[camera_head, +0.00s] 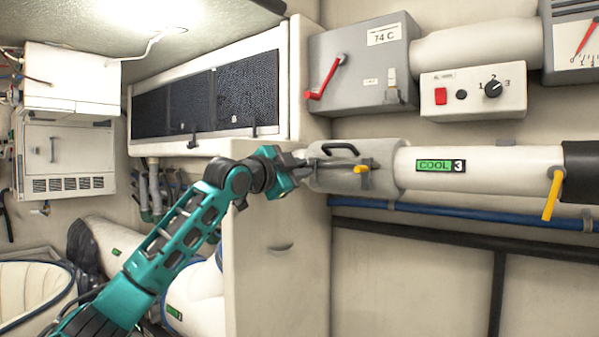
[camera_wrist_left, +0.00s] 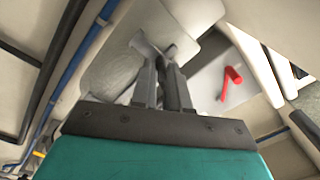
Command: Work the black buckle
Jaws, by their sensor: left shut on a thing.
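The black buckle (camera_head: 341,147) is a thin dark bar on top of the grey cylindrical housing (camera_head: 391,178), near its left end. My left gripper (camera_head: 308,157) reaches in from the left and is shut at the buckle's left end. In the left wrist view its fingers (camera_wrist_left: 171,62) are close together over the top side of the grey housing (camera_wrist_left: 112,70), with a small dark piece at their tips. The fingers hide most of the grip, so the exact contact is not clear. My right gripper is not in view.
A yellow tap handle (camera_head: 362,169) sits on the housing close to the buckle. Above is a grey box (camera_head: 365,65) with a red lever (camera_head: 322,80). A blue pipe (camera_head: 430,212) runs below. A cream cabinet (camera_head: 275,270) stands under my left wrist.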

